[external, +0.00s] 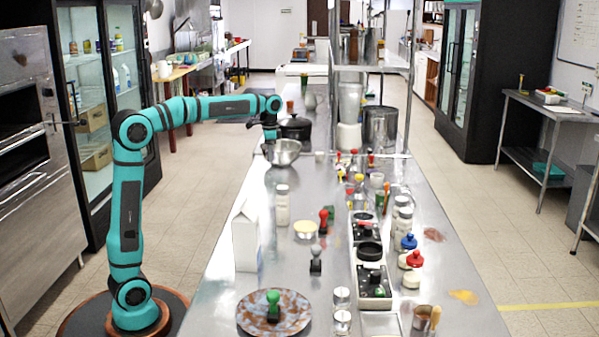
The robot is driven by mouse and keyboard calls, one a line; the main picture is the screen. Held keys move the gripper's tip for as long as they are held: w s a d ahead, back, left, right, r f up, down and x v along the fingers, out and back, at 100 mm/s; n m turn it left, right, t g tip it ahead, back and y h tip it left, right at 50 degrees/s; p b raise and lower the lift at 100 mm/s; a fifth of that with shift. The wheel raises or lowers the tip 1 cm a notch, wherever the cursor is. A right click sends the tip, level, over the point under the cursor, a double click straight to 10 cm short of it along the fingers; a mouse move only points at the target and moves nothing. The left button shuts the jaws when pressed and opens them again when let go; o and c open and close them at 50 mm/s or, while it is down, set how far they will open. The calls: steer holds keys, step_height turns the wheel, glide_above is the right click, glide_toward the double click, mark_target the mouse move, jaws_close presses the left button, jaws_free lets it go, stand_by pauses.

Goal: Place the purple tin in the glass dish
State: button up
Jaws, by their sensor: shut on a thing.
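My gripper (269,134) is at the far end of my outstretched arm, above the left edge of the long steel counter. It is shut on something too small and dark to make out. I cannot pick out a purple tin in this view. A shiny grey bowl (282,153) stands just below and in front of my gripper. I cannot tell whether it is glass or metal, and no other glass dish is clear to me.
A black pot (296,128) stands close to the right of my gripper. A white carton (246,238), a speckled plate (274,312) and a crowded row of jars and stamps fill the nearer counter (215,300). Shelf posts rise at the back.

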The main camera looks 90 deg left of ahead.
mark_target(271, 175)
steer(key=shift+f, duration=5)
steer(key=o, duration=1)
steer(key=shift+o, duration=0.2)
steer(key=shift+r, duration=3.55)
